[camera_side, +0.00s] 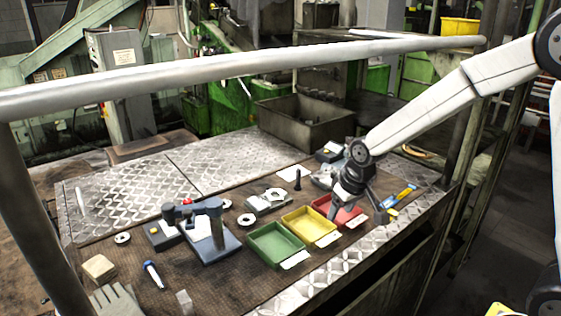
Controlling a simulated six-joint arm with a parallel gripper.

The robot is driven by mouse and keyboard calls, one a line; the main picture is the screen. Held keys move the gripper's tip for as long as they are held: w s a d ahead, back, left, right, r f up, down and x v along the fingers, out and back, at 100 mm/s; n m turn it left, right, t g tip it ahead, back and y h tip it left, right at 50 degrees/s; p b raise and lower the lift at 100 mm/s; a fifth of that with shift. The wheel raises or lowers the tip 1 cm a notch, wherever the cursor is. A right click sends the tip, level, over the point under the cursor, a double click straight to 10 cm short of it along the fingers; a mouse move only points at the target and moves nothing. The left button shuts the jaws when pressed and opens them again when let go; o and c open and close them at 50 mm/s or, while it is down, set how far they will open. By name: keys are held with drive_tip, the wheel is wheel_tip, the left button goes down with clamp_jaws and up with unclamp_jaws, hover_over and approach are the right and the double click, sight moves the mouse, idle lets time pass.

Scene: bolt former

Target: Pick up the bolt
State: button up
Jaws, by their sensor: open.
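A small dark upright piece that looks like the bolt (297,179) stands on the bench, behind the yellow tray. It is small in this view, so its details are hard to tell. My gripper (357,214) is open, with its fingers spread and pointing down. It is over or close to the red tray, to the right of the bolt and nearer the front edge. The gripper is apart from the bolt, and I see nothing between its fingers.
Green (275,244), yellow (308,226) and red (345,217) trays line the front. A gauge stand (207,236) is left of them. A large metal bin (305,123) stands behind. A grey rail (240,72) crosses the view. Diamond plate (130,200) at left is mostly clear.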

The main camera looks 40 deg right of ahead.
wheel_tip(320, 180, up, 2)
drive_tip(key=m+t, duration=0.1)
drive_tip(key=m, duration=0.1)
hover_over(300, 170)
drive_tip(key=s, duration=0.2)
drive_tip(key=shift+w+a+f+h, duration=0.15)
drive_tip(key=shift+f+h, duration=0.05)
drive_tip(key=shift+f, duration=0.4)
drive_tip(key=shift+w+a+f+h, duration=0.1)
drive_tip(key=shift+a+f+h, duration=0.1)
drive_tip(key=shift+f, duration=0.35)
drive_tip(key=shift+f, duration=0.1)
drive_tip(key=shift+x, duration=2.5)
drive_tip(key=shift+w+d, duration=0.1)
drive_tip(key=shift+w, duration=0.05)
clamp_jaws()
